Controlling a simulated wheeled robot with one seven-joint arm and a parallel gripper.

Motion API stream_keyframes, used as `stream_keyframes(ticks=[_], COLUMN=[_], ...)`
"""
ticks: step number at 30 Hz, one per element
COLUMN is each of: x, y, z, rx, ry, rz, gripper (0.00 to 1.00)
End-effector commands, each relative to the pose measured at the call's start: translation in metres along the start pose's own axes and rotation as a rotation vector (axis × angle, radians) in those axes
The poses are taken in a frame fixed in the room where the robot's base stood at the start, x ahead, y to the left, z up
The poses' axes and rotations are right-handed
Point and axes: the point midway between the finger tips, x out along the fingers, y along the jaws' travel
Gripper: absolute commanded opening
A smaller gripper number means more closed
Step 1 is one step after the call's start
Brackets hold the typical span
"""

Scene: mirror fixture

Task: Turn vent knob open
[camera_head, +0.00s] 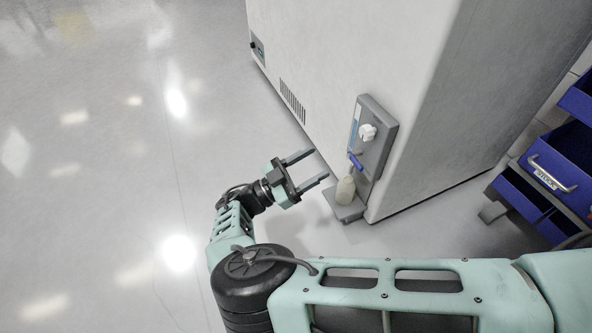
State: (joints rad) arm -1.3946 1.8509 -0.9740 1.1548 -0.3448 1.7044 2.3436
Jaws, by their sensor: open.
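A white lobed knob (367,132) sits on a grey panel (380,112) on the side of a large white cabinet (345,50). I take it to be the vent knob; its turn position is too small to read. Below it is a blue lever (356,160), and a pale bottle (345,190) stands on the panel's small grey shelf (343,211). My gripper (320,165) is open and empty. Its two fingers point right toward the panel, left of the lever and bottle and apart from them.
A dark cart with blue bins (552,165) stands at the right. The cabinet has a slotted vent (292,101) and a small control box (257,48) further left. The floor (110,160) at the left is clear.

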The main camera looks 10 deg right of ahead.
Motion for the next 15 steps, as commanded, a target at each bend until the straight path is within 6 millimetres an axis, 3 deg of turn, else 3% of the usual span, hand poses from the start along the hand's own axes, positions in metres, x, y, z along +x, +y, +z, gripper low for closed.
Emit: stream_keyframes(ticks=[6, 15], x=[-0.029, -0.041], y=[0.000, 0.000], z=[0.001, 0.001], rx=[0.000, -0.001], ry=[-0.001, 0.000], rz=[0.000, 0.001], gripper=[0.57, 0.57])
